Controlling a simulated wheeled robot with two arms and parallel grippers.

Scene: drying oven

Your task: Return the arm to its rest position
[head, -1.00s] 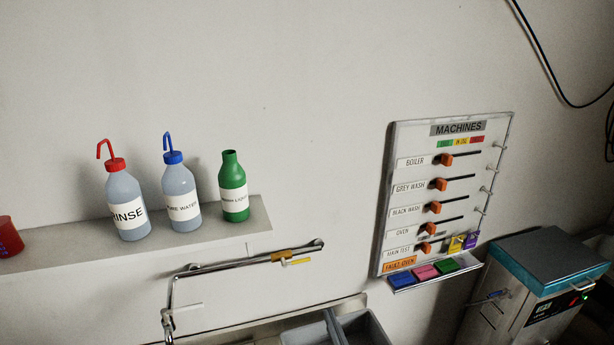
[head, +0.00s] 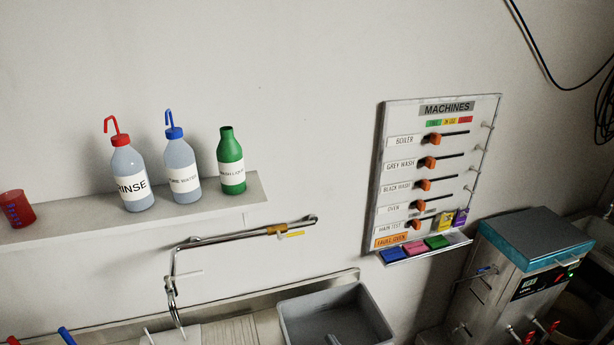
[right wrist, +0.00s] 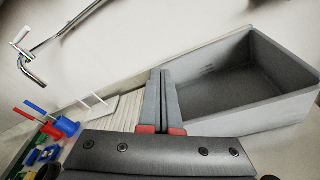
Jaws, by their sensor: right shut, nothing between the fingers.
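My right gripper (right wrist: 161,73) shows in the right wrist view with its two grey fingers together and nothing between them. Red pads sit at the base of the fingers. From that camera the fingers overlap the left edge of a grey tub (right wrist: 240,120). The gripper looks free of any object, but its height above the counter is hard to judge. In the head view the same tub (head: 290,322) is at the bottom centre, and the right gripper is hardly distinguishable there. My left gripper is in neither view.
A wall shelf (head: 100,228) holds a red cup, two wash bottles and a green bottle. A chrome tap (head: 215,240) reaches over the sink area. Coloured items crowd the wrist view's left.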

